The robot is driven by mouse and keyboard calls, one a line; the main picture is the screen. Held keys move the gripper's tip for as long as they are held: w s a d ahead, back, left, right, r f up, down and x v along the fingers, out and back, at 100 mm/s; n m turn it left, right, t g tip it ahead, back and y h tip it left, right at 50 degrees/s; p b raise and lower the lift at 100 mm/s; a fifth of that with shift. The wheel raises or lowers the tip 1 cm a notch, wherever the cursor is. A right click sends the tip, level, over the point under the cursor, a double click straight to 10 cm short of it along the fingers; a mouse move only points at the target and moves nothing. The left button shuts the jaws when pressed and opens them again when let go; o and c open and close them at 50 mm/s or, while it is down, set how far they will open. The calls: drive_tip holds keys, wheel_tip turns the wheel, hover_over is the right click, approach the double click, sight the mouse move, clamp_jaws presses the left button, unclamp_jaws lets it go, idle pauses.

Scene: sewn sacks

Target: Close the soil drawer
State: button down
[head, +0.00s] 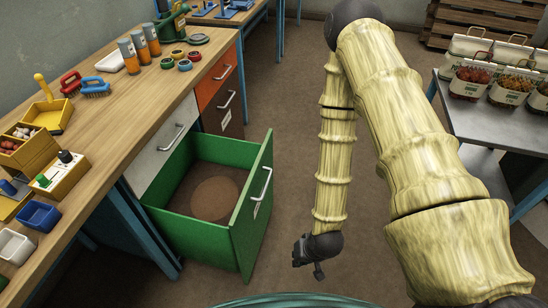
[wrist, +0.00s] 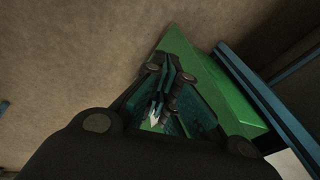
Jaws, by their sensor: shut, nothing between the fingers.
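The green drawer (head: 208,238) under the workbench is pulled well out, and a brown soil-like round patch (head: 213,198) lies inside it. Its front panel carries a silver bar handle (head: 263,185) with a small white label by it. My gripper (head: 309,266) is shut and empty, low and to the right of the drawer front, apart from the handle in the head view. In the wrist view my gripper (wrist: 165,108) shows dark fingers together, with the green drawer (wrist: 215,70) beyond them. The handle cannot be made out clearly there.
The workbench top (head: 130,100) holds trays, brushes and bottles. Brown floor (head: 290,130) lies clear beyond the drawer.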

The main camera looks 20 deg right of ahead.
drive_tip(key=w+d+f+m+t+y+b, duration=0.1)
drive_tip(key=w+d+f+m+t+b, duration=0.2)
drive_tip(key=w+b, duration=0.65)
drive_tip(key=w+f+m+t+y+b, duration=0.1)
drive_tip(key=w+m+t+b, duration=0.25)
drive_tip(key=w+b, duration=0.65)
drive_tip(key=w+d+r+m+t+b, duration=0.25)
drive_tip(key=w+d+t+b, duration=0.2)
drive_tip(key=w, duration=0.55)
drive_tip(key=m+t+b, duration=0.3)
drive_tip(key=t+b, duration=0.1)
drive_tip(key=b, duration=0.7)
approach(270, 140)
drive_tip(key=d+x, duration=0.1)
drive_tip(key=x, duration=0.2)
drive_tip(key=shift+w+a+r+h+b, duration=0.1)
drive_tip(key=shift+w+a+h+b, duration=0.25)
drive_tip(key=shift+w+a, duration=0.4)
